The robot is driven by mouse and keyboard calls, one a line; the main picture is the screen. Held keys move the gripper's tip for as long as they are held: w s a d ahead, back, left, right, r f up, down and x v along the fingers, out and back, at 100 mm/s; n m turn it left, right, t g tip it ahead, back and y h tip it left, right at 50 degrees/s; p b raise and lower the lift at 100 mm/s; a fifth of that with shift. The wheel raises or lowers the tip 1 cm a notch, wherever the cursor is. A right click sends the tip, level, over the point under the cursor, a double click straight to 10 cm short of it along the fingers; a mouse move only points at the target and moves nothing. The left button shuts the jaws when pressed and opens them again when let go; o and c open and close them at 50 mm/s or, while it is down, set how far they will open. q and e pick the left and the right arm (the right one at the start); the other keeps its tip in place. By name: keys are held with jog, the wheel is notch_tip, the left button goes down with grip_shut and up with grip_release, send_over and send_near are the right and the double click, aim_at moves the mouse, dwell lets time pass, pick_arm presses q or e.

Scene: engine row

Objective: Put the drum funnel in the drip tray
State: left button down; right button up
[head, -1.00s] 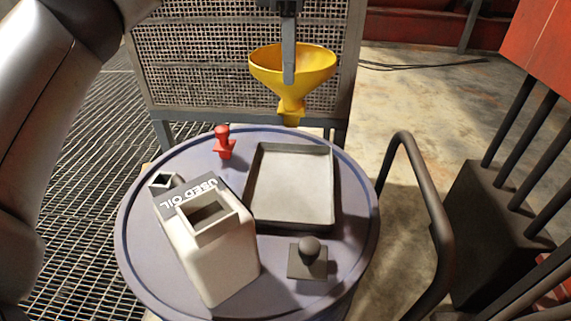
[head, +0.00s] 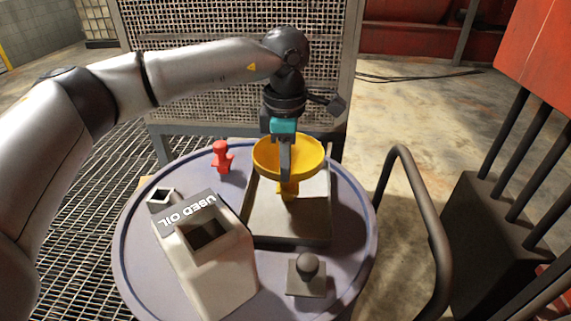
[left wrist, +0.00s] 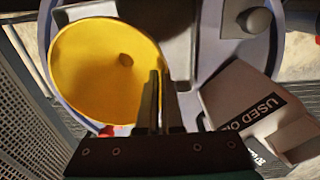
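The yellow drum funnel (head: 302,158) hangs upright above the drip tray, its spout pointing down. My left gripper (head: 286,172) is shut on the funnel's rim. In the left wrist view the funnel (left wrist: 88,75) fills the left side, with the gripper fingers (left wrist: 155,100) close together at its edge. The grey, shallow drip tray (head: 300,224) lies on the round drum top, partly hidden by the funnel. Whether the spout touches the tray floor I cannot tell. My right gripper is not in view.
A white used oil container (head: 208,265) stands left of the tray on the drum top (head: 140,235). A red fitting (head: 221,158) stands behind left, and a dark knobbed block (head: 307,275) sits in front. A dark curved rail (head: 425,205) rises at right.

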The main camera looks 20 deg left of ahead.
pick_arm(q)
jog(key=c, duration=1.5)
grip_release()
jog(key=shift+f, duration=0.2)
jog(key=shift+c, duration=0.2)
jog(key=o, duration=0.5)
jog(key=shift+r, duration=0.1)
jog(key=shift+c, duration=0.2)
jog(key=shift+r, duration=0.1)
notch_tip(320, 180, up, 12)
jog(key=shift+s, duration=0.15)
